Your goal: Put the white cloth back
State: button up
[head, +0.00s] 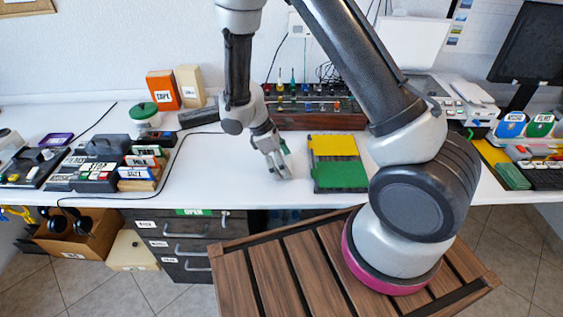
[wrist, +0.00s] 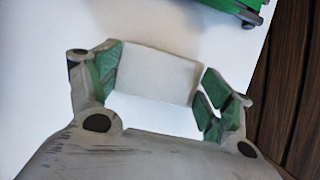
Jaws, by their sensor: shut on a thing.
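The white cloth (wrist: 157,74) shows in the wrist view as a pale, flat, folded rectangle between the green finger pads. My gripper (wrist: 162,82) is shut on it, with a pad at each side. In the head view my gripper (head: 280,168) points down, low over the white bench, left of a yellow and green case. The cloth cannot be made out against the white bench there. Whether it touches the bench top is unclear.
The yellow and green case (head: 340,176) lies just right of my gripper. A dark rack of small tools (head: 315,118) stands behind. The bench (head: 215,160) left of my gripper is clear.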

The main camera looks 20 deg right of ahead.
jog(key=shift+f, duration=0.15)
jog(key=o, duration=0.9)
jog(key=v, duration=1.2)
notch_tip(320, 180, up, 12)
jog(key=m+t+y, duration=0.1)
jog(key=m+y, duration=0.1)
jog(key=m, duration=0.2)
send_over(291, 164)
jog(key=s+d+r+m+t, duration=0.1)
jog(key=s+d+r+m, duration=0.2)
jog(key=s, duration=0.3)
jog(key=s+d+r+m+t+y, duration=0.1)
jog(key=s+d+r+m+t, duration=0.1)
jog(key=s+d+r+m, duration=0.2)
jog(key=s+d+r+m+t+y, duration=0.1)
jog(key=s+d+r+m, duration=0.2)
jog(key=s+d+r, duration=0.2)
jog(key=shift+s+d+r+t, duration=0.15)
jog(key=shift+s+r+t, duration=0.05)
jog(key=shift+s, duration=0.7)
jog(key=shift+s+d+r+t, duration=0.15)
jog(key=shift+s+r+t, duration=0.05)
jog(key=shift+s, duration=0.65)
